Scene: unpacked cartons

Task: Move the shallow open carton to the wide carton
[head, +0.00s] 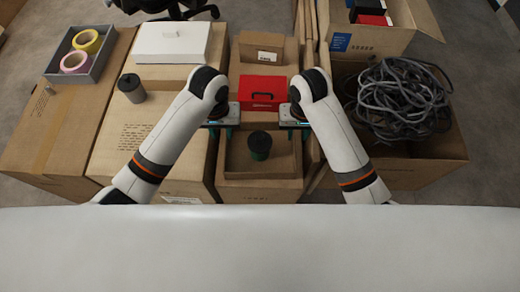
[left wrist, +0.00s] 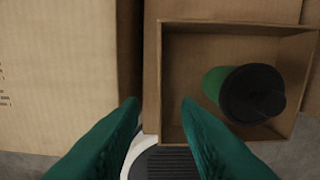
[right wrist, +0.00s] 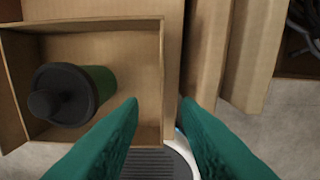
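The shallow open carton (head: 260,185) sits on a closed carton in front of me, with a green tumbler with a black lid (head: 260,146) upright inside. Its left wall shows in the left wrist view (left wrist: 162,75) and its right wall in the right wrist view (right wrist: 162,75). My left gripper (head: 221,130) is open over the left wall, and my right gripper (head: 296,131) is open over the right wall. Each wall lies between the fingertips; I cannot tell how deep the fingers reach. A wide closed carton (head: 150,165) with printed text stands to the left.
A grey canister (head: 132,88) and a white box (head: 172,43) stand left. A red toolbox (head: 262,92) and small carton (head: 262,46) are behind. An open carton (head: 425,175) with coiled cable (head: 400,100) is right. A grey tray (head: 80,52) holds tape rolls.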

